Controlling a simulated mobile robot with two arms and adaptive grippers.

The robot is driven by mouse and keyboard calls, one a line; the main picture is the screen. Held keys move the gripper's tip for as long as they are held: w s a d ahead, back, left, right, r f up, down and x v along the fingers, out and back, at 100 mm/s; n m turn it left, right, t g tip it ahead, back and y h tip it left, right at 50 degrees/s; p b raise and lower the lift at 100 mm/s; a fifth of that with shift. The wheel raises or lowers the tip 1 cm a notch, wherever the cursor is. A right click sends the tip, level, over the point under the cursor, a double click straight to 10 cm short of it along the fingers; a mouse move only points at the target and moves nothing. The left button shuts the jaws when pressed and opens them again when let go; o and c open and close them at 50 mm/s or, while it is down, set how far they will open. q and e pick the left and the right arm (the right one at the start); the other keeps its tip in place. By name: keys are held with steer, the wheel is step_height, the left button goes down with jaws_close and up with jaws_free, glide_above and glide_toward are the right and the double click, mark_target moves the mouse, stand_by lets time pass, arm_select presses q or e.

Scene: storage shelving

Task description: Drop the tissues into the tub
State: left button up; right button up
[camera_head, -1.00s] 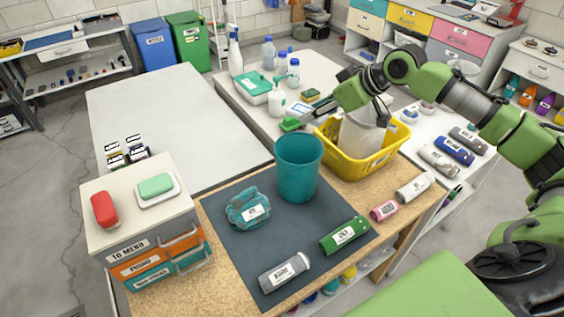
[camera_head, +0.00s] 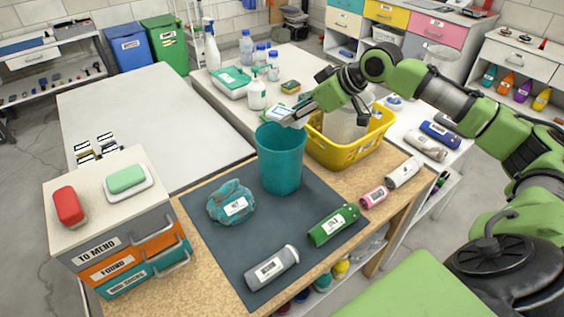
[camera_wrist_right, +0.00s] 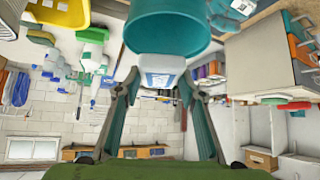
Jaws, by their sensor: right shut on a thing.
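The tub (camera_head: 281,165) is a tall teal open-topped bin standing on the dark mat beside the yellow basket. My right gripper (camera_head: 298,118) is over the far rim of the tub, shut on the tissues (camera_head: 291,123), a small white pack partly hidden by the fingers. In the right wrist view, the white and blue pack (camera_wrist_right: 161,74) sits between the two fingertips (camera_wrist_right: 160,84), close to the tub's rim (camera_wrist_right: 165,47). The tub's inside is mostly hidden. My left gripper is not in view.
The yellow basket (camera_head: 340,153) holds a white bag, right of the tub. A teal cloth bundle (camera_head: 231,202), green can (camera_head: 333,224) and grey bottle (camera_head: 272,268) lie on the mat (camera_head: 270,225). A drawer unit (camera_head: 125,255) stands left. The pale table (camera_head: 150,115) is mostly clear.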

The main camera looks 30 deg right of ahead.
steer(key=o, duration=0.9)
steer(key=shift+s+d+r, duration=0.25)
steer(key=shift+s+r, duration=0.05)
steer(key=shift+r, duration=0.05)
steer(key=v, duration=1.1)
steer(key=shift+a, duration=0.15)
steer(key=shift+s, duration=0.1)
